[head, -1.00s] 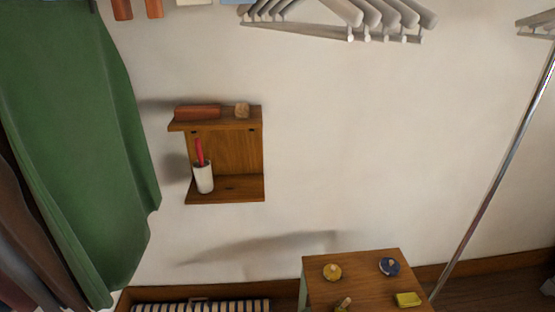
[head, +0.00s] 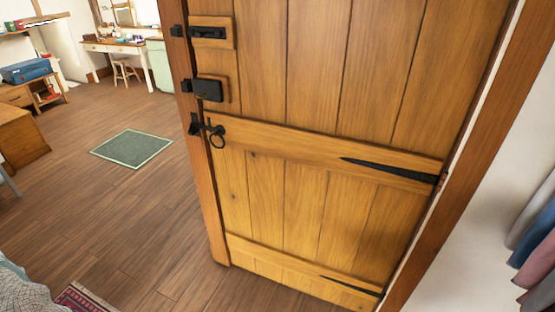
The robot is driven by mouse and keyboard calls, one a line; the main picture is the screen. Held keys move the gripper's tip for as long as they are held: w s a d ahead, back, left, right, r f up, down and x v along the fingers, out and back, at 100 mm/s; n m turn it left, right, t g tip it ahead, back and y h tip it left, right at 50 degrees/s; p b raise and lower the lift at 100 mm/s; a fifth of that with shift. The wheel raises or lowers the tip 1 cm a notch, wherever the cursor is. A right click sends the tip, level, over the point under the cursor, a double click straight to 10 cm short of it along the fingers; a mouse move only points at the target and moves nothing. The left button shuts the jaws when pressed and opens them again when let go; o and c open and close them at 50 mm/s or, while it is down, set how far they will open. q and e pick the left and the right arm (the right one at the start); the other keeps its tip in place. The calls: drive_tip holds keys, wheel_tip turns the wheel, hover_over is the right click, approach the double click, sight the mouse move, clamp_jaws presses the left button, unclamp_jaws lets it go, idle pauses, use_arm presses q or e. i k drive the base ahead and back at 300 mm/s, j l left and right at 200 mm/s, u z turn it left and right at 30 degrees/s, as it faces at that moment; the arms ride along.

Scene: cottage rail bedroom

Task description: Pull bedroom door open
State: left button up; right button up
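The wooden bedroom door (head: 300,140) fills the middle and right of the head view. It is made of vertical planks with cross rails. A black ring handle (head: 217,137) sits near its left edge, with a black latch box (head: 208,89) and a black bolt (head: 208,32) above it. Black strap hinges (head: 395,171) run to its right edge. The door's left edge stands beside a wooden post (head: 205,180); I cannot tell whether the door is fully shut. Neither of my grippers shows in the view.
Open wooden floor (head: 120,210) lies to the left, with a green mat (head: 133,147) on it. A desk (head: 120,50) and a stool (head: 124,68) stand at the back left. A patterned rug (head: 82,299) is at the bottom left. Clothes (head: 535,245) hang at the right edge.

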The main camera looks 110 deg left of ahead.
sight(341, 121)
drive_tip(key=u, duration=3.4)
